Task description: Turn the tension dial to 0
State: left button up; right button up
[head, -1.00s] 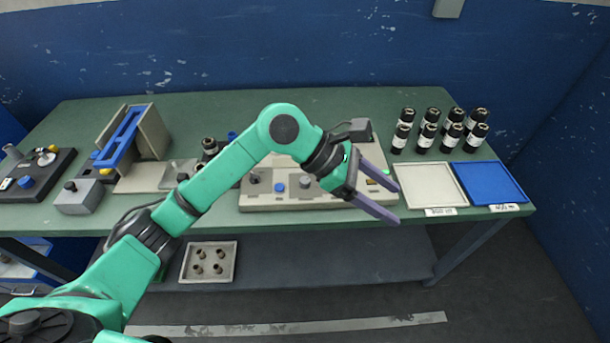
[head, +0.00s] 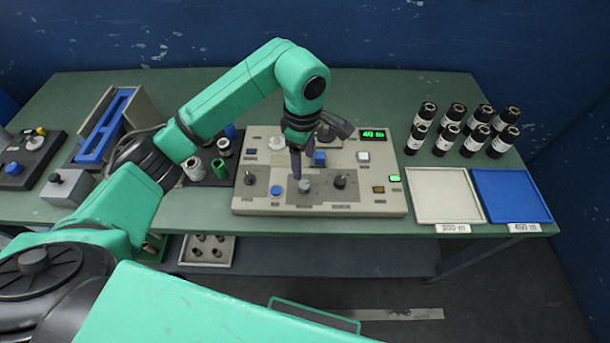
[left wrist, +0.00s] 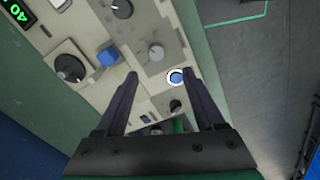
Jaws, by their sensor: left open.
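The beige control panel (head: 275,141) sits on the green table. A grey dial with a pointer (head: 305,186) stands on a grey plate at its front middle, and also shows in the left wrist view (left wrist: 155,53). A dark knob (head: 340,181) stands to its right and another dark knob (head: 249,178) at the left. Labels are too small to read, so I cannot confirm which is the tension dial. My left gripper (head: 297,172) points down just behind the grey dial; its open, empty fingers (left wrist: 160,74) show in the wrist view. My right gripper is out of view.
A blue button (head: 276,190) is left of the grey dial. A blue block (head: 319,158) and green display (head: 373,134) are behind.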

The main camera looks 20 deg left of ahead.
pick_arm(q)
jog(key=p, duration=0.1)
send_over(304, 184)
jog(key=f, duration=0.5)
jog(key=shift+s, duration=0.3)
jog(key=f, duration=0.3)
jog(key=f+p, duration=0.1)
jog(key=f, duration=0.1)
jog(key=shift+w, duration=0.35)
jog(key=shift+f, duration=0.15)
jog(key=shift+s, duration=0.1)
jog(key=shift+c, duration=1.3)
grip_shut()
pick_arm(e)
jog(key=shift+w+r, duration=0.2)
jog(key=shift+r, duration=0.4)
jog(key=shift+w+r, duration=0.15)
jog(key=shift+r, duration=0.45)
